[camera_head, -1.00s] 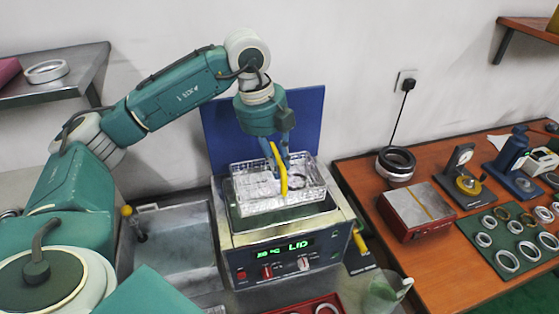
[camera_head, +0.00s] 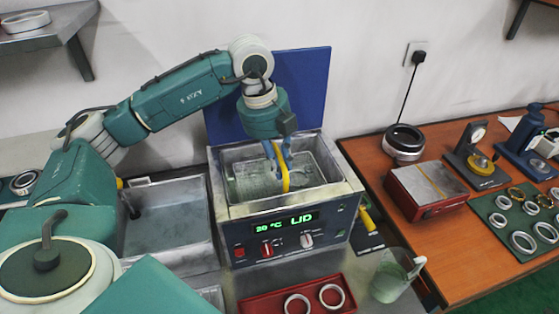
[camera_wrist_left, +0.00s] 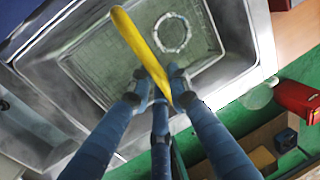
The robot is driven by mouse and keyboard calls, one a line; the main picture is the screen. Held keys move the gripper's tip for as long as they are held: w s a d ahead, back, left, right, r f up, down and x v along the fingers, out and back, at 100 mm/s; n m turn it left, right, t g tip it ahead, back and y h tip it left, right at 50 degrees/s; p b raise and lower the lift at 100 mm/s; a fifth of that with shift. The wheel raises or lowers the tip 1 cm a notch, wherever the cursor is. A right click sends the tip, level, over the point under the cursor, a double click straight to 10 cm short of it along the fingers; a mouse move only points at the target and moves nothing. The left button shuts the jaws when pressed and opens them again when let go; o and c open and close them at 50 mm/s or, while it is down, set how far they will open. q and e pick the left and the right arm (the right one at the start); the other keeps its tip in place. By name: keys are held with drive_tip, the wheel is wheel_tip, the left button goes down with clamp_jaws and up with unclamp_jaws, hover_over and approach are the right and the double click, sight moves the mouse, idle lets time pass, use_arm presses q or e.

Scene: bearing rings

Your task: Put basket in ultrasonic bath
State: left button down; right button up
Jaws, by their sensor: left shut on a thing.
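The ultrasonic bath (camera_head: 340,197) is a grey steel box with a green display and an open tank. The clear wire basket (camera_head: 240,186) is down inside the tank, its rim about level with or below the bath's rim. Its yellow handle (camera_head: 285,182) stands up in the middle. My left gripper (camera_head: 280,168) is shut on this handle, pointing down over the tank. In the left wrist view, the blue fingers (camera_wrist_left: 158,88) close around the yellow handle (camera_wrist_left: 140,45), and a ring (camera_wrist_left: 172,32) lies in the basket. Whether the basket touches the tank floor is hidden. My right gripper is not in view.
A blue panel (camera_head: 303,90) stands behind the bath. A steel sink (camera_head: 168,235) is to its left. A red tray (camera_head: 298,298) with rings and a jug (camera_head: 392,276) are in front. A wooden table (camera_head: 385,180) with instruments is to the right.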

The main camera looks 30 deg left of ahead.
use_arm(q)
drive_tip(key=shift+f+b, duration=1.35)
drive_tip(key=shift+f, duration=0.8)
drive_tip(key=shift+w+d+f, duration=0.1)
drive_tip(key=shift+f, duration=0.1)
drive_tip(key=c, duration=1.6)
unclamp_jaws()
drive_tip(key=shift+o, duration=0.2)
drive_tip(key=shift+f, duration=0.1)
wheel_tip(320, 180, up, 11)
drive_tip(key=p, duration=0.8)
